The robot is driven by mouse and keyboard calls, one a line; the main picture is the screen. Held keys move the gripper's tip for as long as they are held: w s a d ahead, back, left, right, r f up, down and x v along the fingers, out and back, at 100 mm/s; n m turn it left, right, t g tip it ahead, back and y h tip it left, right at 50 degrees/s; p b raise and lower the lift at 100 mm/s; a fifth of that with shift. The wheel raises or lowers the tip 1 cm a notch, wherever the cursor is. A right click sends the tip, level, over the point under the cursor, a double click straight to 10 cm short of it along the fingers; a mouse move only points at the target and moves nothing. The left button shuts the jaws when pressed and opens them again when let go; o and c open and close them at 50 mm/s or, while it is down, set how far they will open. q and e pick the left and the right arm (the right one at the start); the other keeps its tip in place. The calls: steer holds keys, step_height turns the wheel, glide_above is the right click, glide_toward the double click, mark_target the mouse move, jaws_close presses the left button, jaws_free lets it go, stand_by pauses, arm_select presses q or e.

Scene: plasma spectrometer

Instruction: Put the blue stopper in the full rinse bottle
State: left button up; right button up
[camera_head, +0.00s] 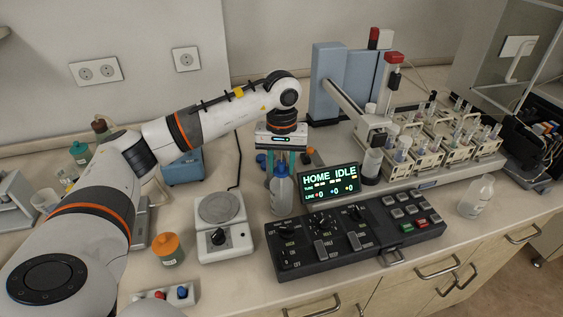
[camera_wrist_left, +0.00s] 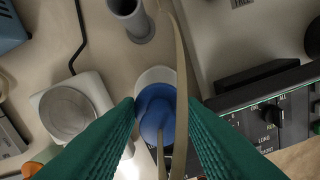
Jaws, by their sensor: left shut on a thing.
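My left gripper (camera_head: 281,165) reaches down over a translucent bottle (camera_head: 282,194) standing behind the control panel. In the left wrist view, its green fingers (camera_wrist_left: 161,112) are shut on the blue stopper (camera_wrist_left: 155,108), with pale tubes running past it. The whitish bottle (camera_wrist_left: 155,75) shows just beneath the stopper. The stopper is over the bottle's top, but I cannot tell whether it is seated in the mouth or just above it. A second clear bottle (camera_head: 476,198) stands at the right, with little visible in it. My right gripper is not in view.
The black control panel (camera_head: 350,236) and its display (camera_head: 331,188) are close in front and to the right. A white hotplate (camera_head: 222,228) stands left, beside an orange-capped jar (camera_head: 168,249). The autosampler with vial racks (camera_head: 445,150) fills the back right.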

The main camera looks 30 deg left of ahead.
arm_select(q)
steer(key=o, duration=1.1)
steer(key=shift+c, duration=0.2)
step_height(320, 180, up, 12)
steer(key=shift+b, duration=0.4)
steer(key=shift+a, duration=0.1)
